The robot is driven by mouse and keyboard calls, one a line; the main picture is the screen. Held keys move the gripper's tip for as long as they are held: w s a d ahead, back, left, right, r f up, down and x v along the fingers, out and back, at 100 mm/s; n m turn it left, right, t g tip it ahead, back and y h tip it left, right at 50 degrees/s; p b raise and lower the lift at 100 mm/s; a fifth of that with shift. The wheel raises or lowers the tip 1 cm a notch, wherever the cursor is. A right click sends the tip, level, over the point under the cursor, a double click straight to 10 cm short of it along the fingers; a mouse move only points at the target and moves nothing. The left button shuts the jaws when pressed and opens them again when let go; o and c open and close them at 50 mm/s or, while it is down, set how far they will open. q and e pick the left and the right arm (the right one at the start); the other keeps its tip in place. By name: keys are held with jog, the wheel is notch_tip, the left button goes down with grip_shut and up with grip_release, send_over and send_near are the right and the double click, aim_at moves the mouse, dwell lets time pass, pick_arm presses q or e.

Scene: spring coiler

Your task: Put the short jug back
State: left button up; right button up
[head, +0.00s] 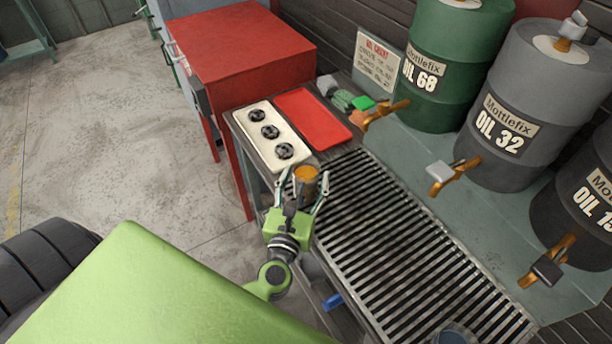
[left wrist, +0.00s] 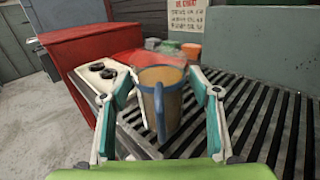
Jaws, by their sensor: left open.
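A jug (head: 306,175) filled with amber oil stands at the near left end of the slatted grate (head: 400,255), beside the cream tray. In the left wrist view the jug (left wrist: 163,92) is upright, with its blue-grey handle towards me. My left gripper (head: 304,183) is open, with one finger on each side of the jug. Gaps show between the fingers and the jug in the left wrist view. Part of another vessel (head: 456,336) shows at the bottom edge of the head view. My right gripper is out of view.
A cream tray (head: 256,120) with several dark round parts and a red tray (head: 318,116) lie beyond the jug. A red cabinet (head: 240,45) stands behind. Oil drums (head: 510,95) with orange taps line the right side. The middle of the grate is clear.

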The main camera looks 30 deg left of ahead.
aim_at(299, 200)
pick_arm(q)
jog(key=b+v, duration=0.1)
jog(key=v, duration=0.3)
jog(key=b+v, duration=0.2)
jog(key=v, duration=0.3)
jog(key=shift+s+d+f, duration=0.1)
jog(key=shift+s+f, duration=0.1)
jog(key=shift+s, duration=0.1)
jog(key=shift+v, duration=0.8)
jog(key=shift+r, duration=0.15)
